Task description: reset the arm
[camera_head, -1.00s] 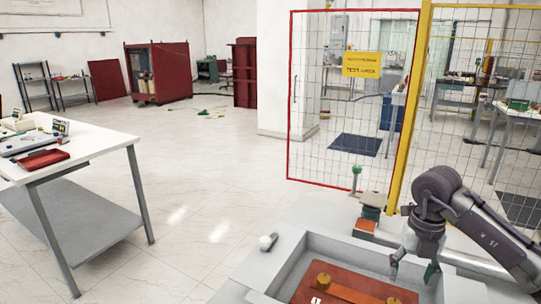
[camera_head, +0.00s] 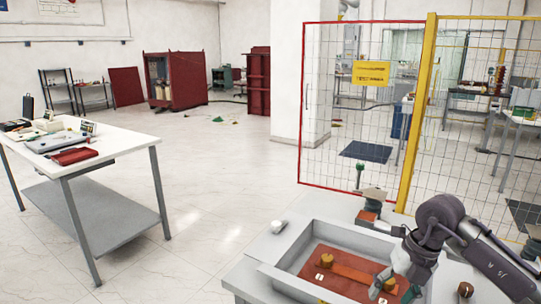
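My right arm comes in from the right side of the head view. Its gripper (camera_head: 394,289) points down over the right part of a grey tray (camera_head: 300,228). Its two fingers stand apart, and I see nothing held between them. In the tray lies a reddish-brown board (camera_head: 312,272) with brass-coloured round parts (camera_head: 327,260) and small white pieces on it. The gripper hides part of the board's right side. My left arm and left gripper are not in view.
A white table (camera_head: 115,143) with a red case (camera_head: 75,156) stands at the left. A red-framed mesh fence (camera_head: 301,110) with a yellow post (camera_head: 412,130) rises behind the tray. A white cylindrical thing (camera_head: 279,226) is by the tray's left corner. The middle floor is clear.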

